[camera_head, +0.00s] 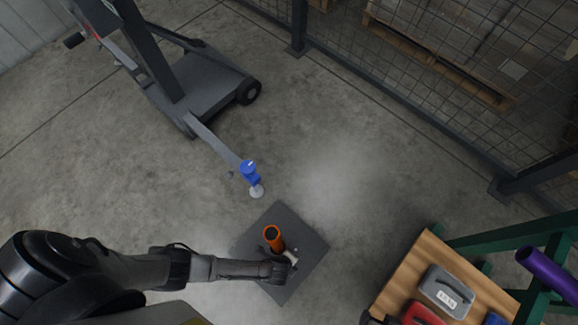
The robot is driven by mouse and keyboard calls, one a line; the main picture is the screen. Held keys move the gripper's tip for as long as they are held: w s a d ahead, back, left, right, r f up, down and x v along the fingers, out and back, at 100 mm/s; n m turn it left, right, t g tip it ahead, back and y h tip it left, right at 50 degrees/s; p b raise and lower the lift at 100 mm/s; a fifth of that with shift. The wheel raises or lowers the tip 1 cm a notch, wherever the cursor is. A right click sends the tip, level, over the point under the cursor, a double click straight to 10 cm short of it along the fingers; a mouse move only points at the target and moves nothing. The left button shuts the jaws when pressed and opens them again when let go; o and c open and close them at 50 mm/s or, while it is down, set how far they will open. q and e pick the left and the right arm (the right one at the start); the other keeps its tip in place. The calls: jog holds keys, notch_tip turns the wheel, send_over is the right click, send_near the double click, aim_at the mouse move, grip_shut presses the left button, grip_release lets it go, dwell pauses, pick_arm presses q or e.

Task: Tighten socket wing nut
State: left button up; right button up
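An orange upright tube socket (273,238) with a dark open top stands on a dark square base plate (308,242) on the floor. My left gripper (290,257) reaches in from the left, low over the plate, just below and right of the socket. A small pale metallic piece shows at its tip; I cannot tell whether it is a finger or part of the wing nut. The wing nut cannot be made out clearly, and the gripper's opening is too small to judge. My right gripper is not in view.
A grey wheeled lifter (200,85) stands at upper left, its arm ending in a blue fitting (250,172). A wooden-topped bench (408,270) at lower right holds grey and red cases. A purple tube (548,272) lies at the right edge. Mesh fencing (400,60) runs behind.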

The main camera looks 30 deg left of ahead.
pick_arm(q)
jog(key=shift+w+a+f, duration=0.1)
jog(key=shift+w+f, duration=0.05)
jog(key=shift+f, duration=0.2)
jog(key=shift+c, duration=0.4)
jog(key=shift+c, duration=0.6)
grip_shut()
jog(key=shift+r+g+p, duration=0.25)
jog(key=shift+g+p, duration=0.05)
jog(key=shift+p, duration=0.25)
jog(key=shift+w+f+g+p, duration=0.1)
jog(key=shift+f+g+p, duration=0.1)
jog(key=shift+g+p, duration=0.2)
jog(key=shift+o, duration=1)
grip_release()
